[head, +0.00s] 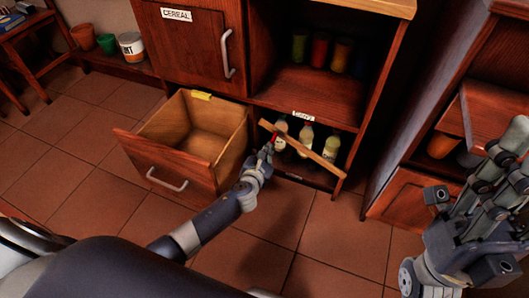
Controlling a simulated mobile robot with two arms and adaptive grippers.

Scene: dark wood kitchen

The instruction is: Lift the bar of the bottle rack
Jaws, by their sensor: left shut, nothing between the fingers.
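The bar (303,150) of the bottle rack is a light wooden slat across the front of the low compartment in the cabinet. It slants, with its left end higher and its right end lower. Several bottles (305,133) with pale bodies stand behind it, partly covered by it. My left gripper (267,147) is at the left part of the bar, close to a bottle with a red part. It looks shut, with nothing held; whether it touches the bar is unclear. My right gripper (505,140) is raised at the right edge, far from the rack; its finger state is unclear.
An open, empty wooden drawer (180,165) juts out left of the rack, close to my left arm. A shelf above holds several coloured jars (320,50). Another cabinet with orange and grey containers (442,146) stands right. Tiled floor (335,245) in front is clear.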

